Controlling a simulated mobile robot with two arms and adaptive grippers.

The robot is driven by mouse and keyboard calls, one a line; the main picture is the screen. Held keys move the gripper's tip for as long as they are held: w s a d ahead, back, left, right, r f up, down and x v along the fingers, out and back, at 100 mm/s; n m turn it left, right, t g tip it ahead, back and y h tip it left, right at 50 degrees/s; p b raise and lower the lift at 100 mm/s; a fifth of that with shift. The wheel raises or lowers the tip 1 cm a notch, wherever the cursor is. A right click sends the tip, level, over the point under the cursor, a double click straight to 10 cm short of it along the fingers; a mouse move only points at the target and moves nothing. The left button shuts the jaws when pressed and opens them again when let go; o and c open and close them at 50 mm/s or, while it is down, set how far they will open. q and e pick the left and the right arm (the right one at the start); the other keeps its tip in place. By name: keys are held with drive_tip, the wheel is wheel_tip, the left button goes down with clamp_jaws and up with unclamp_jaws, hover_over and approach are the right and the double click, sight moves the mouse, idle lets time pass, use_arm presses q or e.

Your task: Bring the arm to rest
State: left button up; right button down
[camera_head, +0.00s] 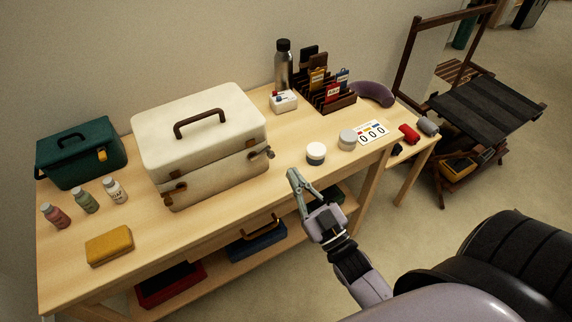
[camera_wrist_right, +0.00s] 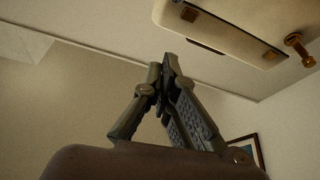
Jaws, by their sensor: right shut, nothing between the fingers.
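My right gripper (camera_head: 295,182) is shut and empty in the head view. It is in front of the wooden table's front edge, to the right of the cream case (camera_head: 200,115). The case is closed and stands on the table with its brown handle up. In the right wrist view the gripper's fingertips (camera_wrist_right: 168,62) meet with nothing between them. Part of the cream case (camera_wrist_right: 225,28) shows at the top of that view, with a brown latch piece (camera_wrist_right: 298,48) beside it. My left gripper is not in view.
On the table (camera_head: 235,212) are a green case (camera_head: 82,152), several small bottles, a yellow pouch (camera_head: 109,245), two round jars, and a rack of cards (camera_head: 325,92). The shelf below holds red and blue cases.

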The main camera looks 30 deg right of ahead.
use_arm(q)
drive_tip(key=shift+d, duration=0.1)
use_arm(e)
drive_tip(key=shift+s+f, duration=0.1)
drive_tip(key=shift+s, duration=0.3)
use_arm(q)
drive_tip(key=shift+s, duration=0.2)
use_arm(e)
drive_tip(key=s+a+f+g, duration=0.15)
drive_tip(key=f+g, duration=0.25)
drive_tip(key=f, duration=0.8)
drive_tip(key=s+f+m+g+h, duration=0.1)
drive_tip(key=s+f+g, duration=0.2)
drive_tip(key=f, duration=0.8)
drive_tip(key=s+f+g, duration=0.2)
drive_tip(key=f+g, duration=0.2)
drive_tip(key=f, duration=0.8)
use_arm(q)
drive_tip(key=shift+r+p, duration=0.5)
drive_tip(key=shift+p, duration=0.05)
use_arm(e)
drive_tip(key=s+f+g, duration=0.5)
drive_tip(key=s+f, duration=0.4)
drive_tip(key=s, duration=0.4)
drive_tip(key=s+d+f+g+h, duration=0.1)
drive_tip(key=s+f+g, duration=0.4)
drive_tip(key=s+f, duration=0.5)
drive_tip(key=s, duration=0.4)
drive_tip(key=shift+s+d, duration=0.15)
drive_tip(key=shift+s, duration=0.05)
